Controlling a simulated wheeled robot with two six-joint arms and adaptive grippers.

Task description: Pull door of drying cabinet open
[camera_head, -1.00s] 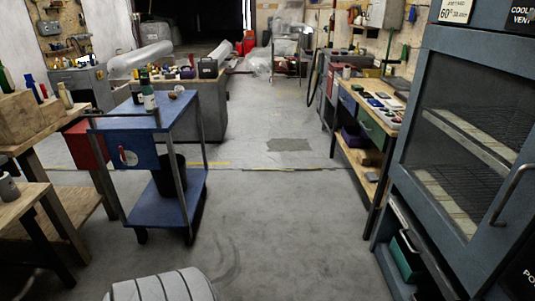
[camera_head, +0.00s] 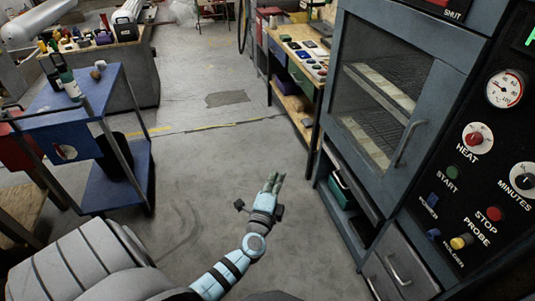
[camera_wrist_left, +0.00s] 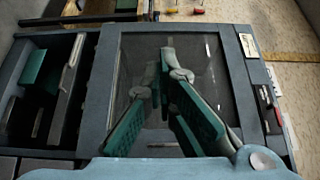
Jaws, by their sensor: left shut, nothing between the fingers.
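The drying cabinet (camera_head: 345,75) stands at the right in the head view, a blue-grey box with a glass door (camera_head: 378,105) that looks shut. Wire racks show through the glass. A slim metal bar handle (camera_head: 408,145) sits on the right side of the door. My left gripper (camera_head: 273,181) is shut and empty, in front of and to the left of the cabinet, apart from the handle. In the left wrist view, the green-padded left gripper (camera_wrist_left: 161,75) covers part of the dark door glass (camera_wrist_left: 205,60); I cannot make out the handle there. My right gripper is not in view.
A control panel (camera_head: 468,190) with knobs and a gauge is right of the door. Below the door are an open shelf with a green case (camera_head: 340,192) and drawers (camera_head: 408,262). A blue cart (camera_head: 115,185) stands left. The floor (camera_head: 220,150) between is clear.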

